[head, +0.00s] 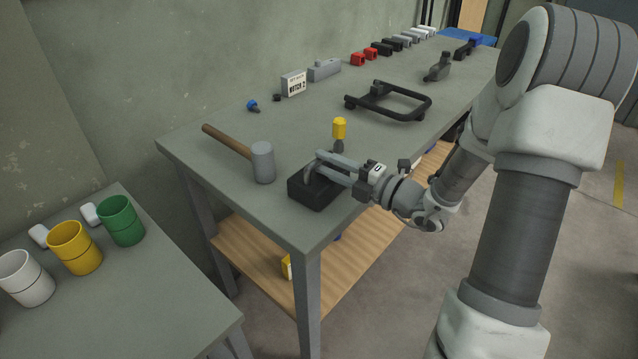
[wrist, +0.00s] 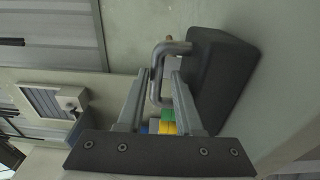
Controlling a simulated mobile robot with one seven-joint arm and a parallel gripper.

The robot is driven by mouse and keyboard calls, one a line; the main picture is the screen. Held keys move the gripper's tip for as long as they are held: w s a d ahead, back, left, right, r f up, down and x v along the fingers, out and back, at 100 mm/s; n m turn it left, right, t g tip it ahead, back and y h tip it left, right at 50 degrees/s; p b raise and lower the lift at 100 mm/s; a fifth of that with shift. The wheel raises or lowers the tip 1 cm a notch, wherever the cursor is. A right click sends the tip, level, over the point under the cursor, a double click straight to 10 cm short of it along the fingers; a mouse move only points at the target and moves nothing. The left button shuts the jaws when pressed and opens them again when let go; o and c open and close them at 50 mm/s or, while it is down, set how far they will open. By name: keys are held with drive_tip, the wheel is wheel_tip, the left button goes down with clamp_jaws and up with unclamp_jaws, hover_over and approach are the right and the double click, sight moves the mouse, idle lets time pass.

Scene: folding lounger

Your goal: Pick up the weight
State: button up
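The weight, a dark block (head: 305,193) with a metal loop handle, sits near the front corner of the workbench. In the wrist view the block (wrist: 222,75) is at the upper right, and its grey handle (wrist: 154,82) sticks out to the left. My gripper (head: 318,164) reaches in from the right at the height of the handle. In the wrist view the two fingertips of my gripper (wrist: 160,75) stand apart, with the handle's outer bar between them. A gap shows beside the bar, so the fingers look open around it. The block's right side is partly hidden by my gripper in the head view.
A mallet (head: 262,162) lies left of the weight. A yellow-handled tool (head: 339,129) stands just behind my gripper. A black frame (head: 405,98) lies farther back on the bench (head: 225,180). Cups, including a yellow one (head: 75,248), stand on a lower table at left.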

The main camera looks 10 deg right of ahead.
drive_tip(key=b+x, duration=0.1)
drive_tip(key=x, duration=0.4)
drive_tip(key=shift+a+r+b, duration=0.15)
drive_tip(key=shift+a+b, duration=0.05)
drive_tip(key=shift+b, duration=0.2)
clamp_jaws()
idle(0.9)
drive_tip(key=shift+r, duration=0.1)
